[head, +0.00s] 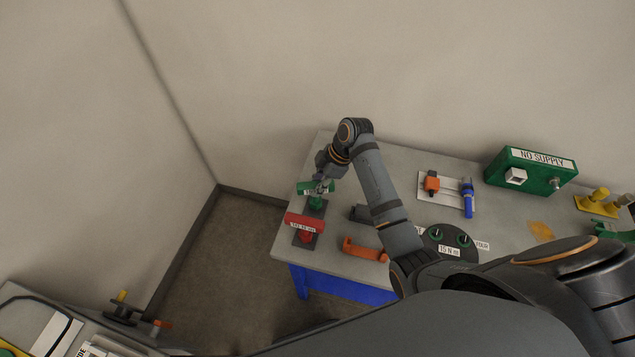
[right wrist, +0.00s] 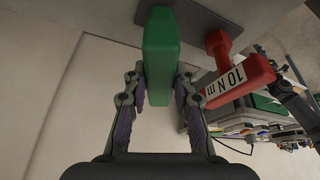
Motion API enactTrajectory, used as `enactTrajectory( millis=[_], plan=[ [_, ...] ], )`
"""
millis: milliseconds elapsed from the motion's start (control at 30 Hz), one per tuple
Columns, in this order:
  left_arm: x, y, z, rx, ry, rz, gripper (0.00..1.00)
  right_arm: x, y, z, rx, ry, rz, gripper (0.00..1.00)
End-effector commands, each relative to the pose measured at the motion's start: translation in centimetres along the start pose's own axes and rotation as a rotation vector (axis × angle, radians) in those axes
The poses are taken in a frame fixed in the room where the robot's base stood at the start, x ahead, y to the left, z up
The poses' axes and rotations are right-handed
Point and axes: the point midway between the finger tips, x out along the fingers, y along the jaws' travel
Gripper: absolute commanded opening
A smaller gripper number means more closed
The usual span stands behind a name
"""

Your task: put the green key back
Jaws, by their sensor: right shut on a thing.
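The green key (head: 308,188) is a green bar with a pale label at the far left corner of the grey table. It stands over a green post and a dark plate. In the right wrist view the green key (right wrist: 160,50) runs lengthwise between the fingers of my right gripper (right wrist: 160,88), which is shut on it. In the head view my right gripper (head: 322,180) reaches it from above and behind. Whether the key is fully seated on its post cannot be told. My left gripper is out of view.
A red key (head: 304,222) labelled 10 N m in the wrist view stands close in front. An orange handle (head: 364,250), a white board (head: 450,193) with orange and blue parts, and a green NO SUPPLY box (head: 530,172) lie to the right. Floor is left of the table.

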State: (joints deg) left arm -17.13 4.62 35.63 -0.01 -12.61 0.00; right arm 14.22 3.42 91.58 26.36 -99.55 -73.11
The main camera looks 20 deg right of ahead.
Motion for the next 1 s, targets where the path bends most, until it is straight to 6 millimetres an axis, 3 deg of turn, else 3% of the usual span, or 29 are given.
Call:
enactTrajectory(
  millis=[300, 333, 500, 800, 900, 1000],
  plan=[
    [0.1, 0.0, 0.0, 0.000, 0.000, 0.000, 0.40, 0.7, 0.0, 0.2, 0.000, 0.001, 0.001, 0.00],
    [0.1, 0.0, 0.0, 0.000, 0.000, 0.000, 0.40, 0.7, 0.0, 0.3, 0.000, 0.000, 0.000, 0.27],
    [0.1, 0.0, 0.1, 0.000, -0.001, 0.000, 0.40, 0.7, 0.0, 0.3, 0.000, 0.000, 0.000, 0.48],
    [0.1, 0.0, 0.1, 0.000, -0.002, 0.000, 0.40, 0.5, 0.0, 0.2, 0.000, 0.000, 0.001, 0.48],
    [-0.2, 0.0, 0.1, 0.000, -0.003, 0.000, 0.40, -0.6, 0.1, -0.3, -0.002, 0.001, 0.003, 0.48],
    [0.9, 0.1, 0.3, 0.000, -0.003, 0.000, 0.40, -2.3, 0.2, 0.0, -0.003, -0.001, 0.007, 0.48]
  ],
)
